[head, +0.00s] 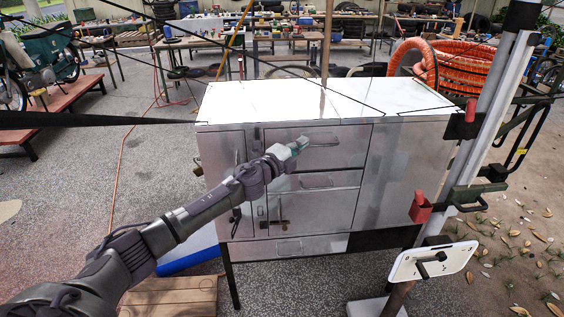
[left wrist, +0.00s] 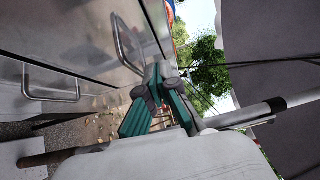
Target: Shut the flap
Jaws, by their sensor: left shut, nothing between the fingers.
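The metal cabinet cart (head: 410,165) has a pale, shiny top and several front panels. The upper middle panel (head: 345,155), with a bar handle (head: 320,143), looks like the flap. It looks nearly in line with the front, but I cannot tell whether it is flush. My left gripper (head: 298,147) is in front of this panel, just left of the handle, and hides part of it. In the left wrist view the teal-padded fingers (left wrist: 153,110) are together and empty, beside metal panels with two bar handles (left wrist: 50,86). I cannot tell whether they touch. My right gripper is out of view.
Below the panel are drawers with a handle (head: 317,183) and a latch (head: 275,222). A tall door (head: 228,185) is at the left. A wooden crate (head: 170,297) lies on the ground in front. Orange hose coils (head: 465,65) stand behind at the right.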

